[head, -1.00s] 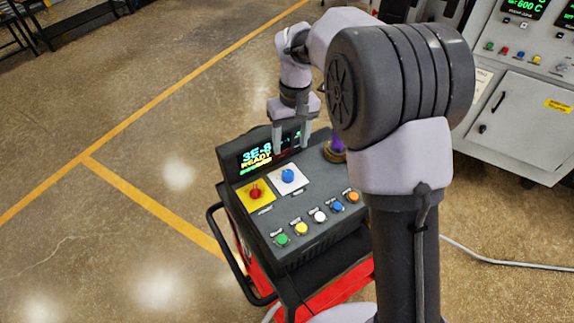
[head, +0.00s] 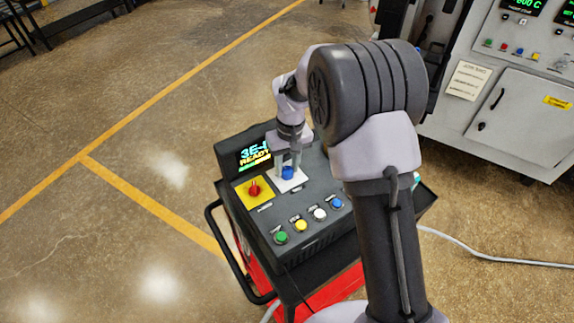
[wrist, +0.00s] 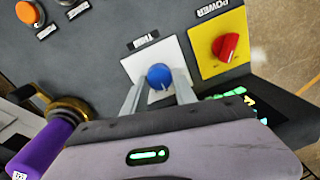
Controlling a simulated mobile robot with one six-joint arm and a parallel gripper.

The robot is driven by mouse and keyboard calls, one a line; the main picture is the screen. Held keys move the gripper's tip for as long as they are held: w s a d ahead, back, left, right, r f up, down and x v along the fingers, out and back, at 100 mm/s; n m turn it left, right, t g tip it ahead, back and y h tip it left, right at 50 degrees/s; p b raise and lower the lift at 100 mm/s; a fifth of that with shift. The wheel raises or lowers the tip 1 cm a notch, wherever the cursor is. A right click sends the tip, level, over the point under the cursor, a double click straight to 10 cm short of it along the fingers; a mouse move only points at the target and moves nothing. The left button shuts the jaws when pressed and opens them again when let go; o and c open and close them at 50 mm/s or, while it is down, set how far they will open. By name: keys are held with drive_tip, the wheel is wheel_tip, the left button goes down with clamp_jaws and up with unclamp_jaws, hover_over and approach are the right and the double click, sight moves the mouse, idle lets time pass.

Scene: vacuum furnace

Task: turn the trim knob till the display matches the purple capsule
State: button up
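The blue trim knob (head: 288,173) sits on a white plate on the sloped console. In the wrist view the knob (wrist: 159,76) is under the TRIM label. My gripper (head: 289,167) points down over it, its fingers apart on either side of the knob. Whether they touch it is unclear. The display (head: 254,155) shows "3E-" over "READY"; my gripper hides its right part. The purple capsule (wrist: 42,148) lies in a brass holder at the lower left of the wrist view; its small label is unreadable. My arm hides it in the head view.
A red power knob (head: 254,189) on a yellow plate is close to the trim knob. Several coloured buttons, such as the green one (head: 281,238), line the console's front. A grey furnace cabinet (head: 515,120) stands at the right. Open floor lies left.

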clamp_jaws()
drive_tip(key=shift+m, duration=0.3)
drive_tip(key=shift+f+m+b, duration=0.1)
drive_tip(key=shift+m+b, duration=0.75)
drive_tip(key=shift+m, duration=0.05)
drive_tip(key=shift+m+b, duration=0.75)
drive_tip(key=shift+m, duration=0.85)
drive_tip(key=shift+d, duration=0.1)
drive_tip(key=o, duration=0.9)
unclamp_jaws()
